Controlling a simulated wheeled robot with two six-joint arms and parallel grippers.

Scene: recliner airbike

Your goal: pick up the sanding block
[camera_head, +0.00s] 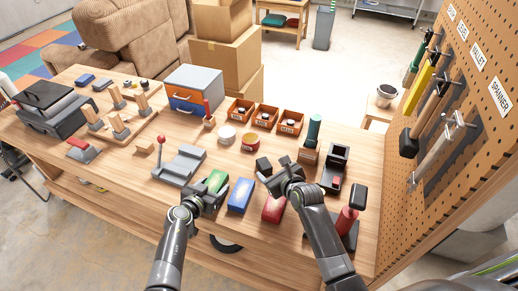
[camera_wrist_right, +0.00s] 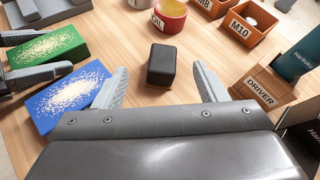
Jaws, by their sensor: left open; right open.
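The green block (camera_head: 215,181) and the blue block (camera_head: 239,195) lie on the workbench; in the right wrist view the green (camera_wrist_right: 46,48) and blue (camera_wrist_right: 68,98) blocks have pale, gritty-looking tops. Which block is the sanding block is not labelled. My left gripper (camera_head: 208,192) is open at the green block; contact is unclear. My right gripper (camera_head: 277,173) is open and empty above the bench. A small dark grey block (camera_wrist_right: 161,65) lies ahead, between the lines of its fingers (camera_wrist_right: 160,88). A red block (camera_head: 273,208) is partly under my right arm.
Round tins (camera_head: 250,141) and orange bins (camera_head: 265,116) stand behind. A wooden DRIVER holder (camera_wrist_right: 262,90) is right of my right gripper. A grey lever tool (camera_head: 180,165) is left of the green block. The pegboard (camera_head: 460,130) bounds the right.

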